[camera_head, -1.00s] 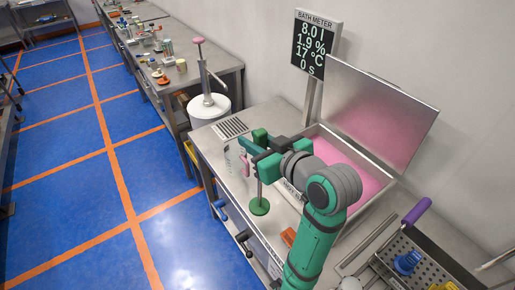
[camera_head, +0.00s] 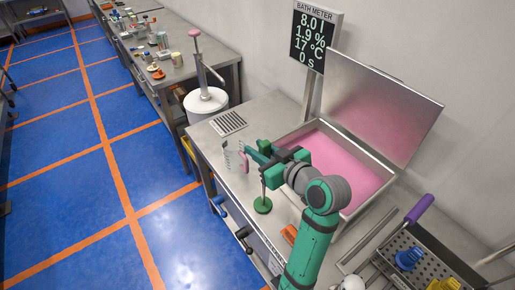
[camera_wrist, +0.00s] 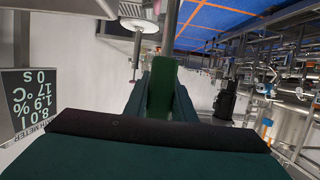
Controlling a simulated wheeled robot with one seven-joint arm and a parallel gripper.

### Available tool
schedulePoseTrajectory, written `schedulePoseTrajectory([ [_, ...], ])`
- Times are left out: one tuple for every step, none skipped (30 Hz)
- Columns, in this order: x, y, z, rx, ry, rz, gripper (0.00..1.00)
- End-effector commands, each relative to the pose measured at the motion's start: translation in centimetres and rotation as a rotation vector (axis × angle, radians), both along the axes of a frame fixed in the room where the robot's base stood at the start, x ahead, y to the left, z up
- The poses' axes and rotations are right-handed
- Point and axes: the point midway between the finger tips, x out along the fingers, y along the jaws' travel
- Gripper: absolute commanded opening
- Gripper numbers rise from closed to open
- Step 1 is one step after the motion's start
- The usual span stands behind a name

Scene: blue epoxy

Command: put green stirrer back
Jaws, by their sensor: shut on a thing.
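The green stirrer has a green handle (camera_head: 264,146), a thin rod and a round green foot (camera_head: 262,205). It hangs nearly upright at the front of the steel bench (camera_head: 215,150). My gripper (camera_head: 262,155) is shut on its handle, with the rod and foot below. In the wrist view the green handle (camera_wrist: 162,85) shows between my fingers. The foot appears over the bench top near its front edge; I cannot tell whether it touches. Its lower end is out of the wrist view.
An open bath (camera_head: 355,165) of pink liquid lies right of my gripper, lid raised. A clear jug (camera_head: 230,158) with a pink handle stands close left. A perforated tray (camera_head: 440,262) and a purple handle (camera_head: 418,209) are lower right. A white bucket (camera_head: 206,103) stands behind.

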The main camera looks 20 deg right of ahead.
Motion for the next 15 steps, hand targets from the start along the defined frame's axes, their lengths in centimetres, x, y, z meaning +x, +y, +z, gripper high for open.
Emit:
schedulePoseTrajectory([
  [-0.04,-0.19,0.06,-0.001,-0.001,-0.003,0.0],
  [-0.05,-0.24,0.05,0.0,-0.001,-0.004,0.0],
  [-0.07,-0.27,0.01,0.0,-0.001,-0.004,0.0],
  [-0.07,-0.27,-0.08,0.001,-0.001,-0.004,0.0],
  [-0.07,-0.26,-0.16,0.001,-0.001,-0.004,0.0],
  [-0.06,-0.23,-0.27,0.001,-0.001,-0.004,0.0],
  [-0.05,-0.22,-0.3,0.001,0.0,-0.003,0.28],
  [-0.04,-0.2,-0.27,0.001,0.0,-0.003,0.35],
  [-0.03,-0.16,-0.27,0.0,0.0,-0.003,0.42],
  [-0.03,-0.14,-0.27,0.0,0.0,-0.002,0.42],
  [-0.02,-0.09,-0.27,0.0,0.0,-0.002,0.42],
  [-0.01,-0.04,-0.27,0.001,0.0,-0.001,0.42],
  [0.0,-0.02,-0.26,0.001,0.0,-0.001,0.42],
  [0.0,-0.02,-0.26,0.001,0.0,-0.001,0.42],
  [0.0,-0.02,-0.26,0.001,0.0,-0.001,0.42],
])
